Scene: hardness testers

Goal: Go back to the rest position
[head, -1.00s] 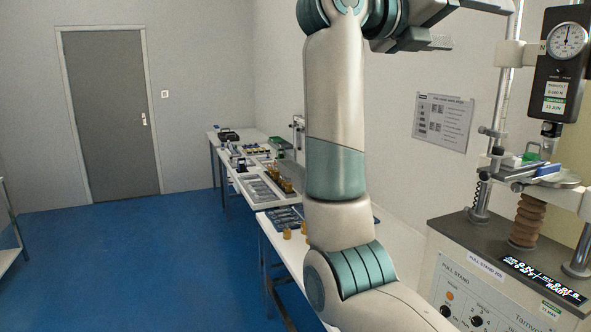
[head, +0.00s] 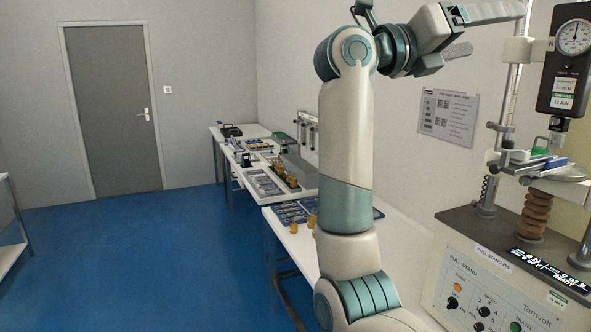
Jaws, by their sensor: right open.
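My right arm rises through the middle of the head view and bends to the right at the top. My right gripper (head: 497,28) is open at the upper right, with its two fingers apart and nothing between them. It is held high, in front of the wall and to the left of the pull stand's dial gauge (head: 574,38). My left gripper is not in view.
The pull stand (head: 500,285) with its column and small table fills the right side. Behind my arm, a long white bench (head: 285,243) holds trays and several amber pieces. A grey door (head: 108,110) is at the back left. Blue floor (head: 130,260) at left is clear.

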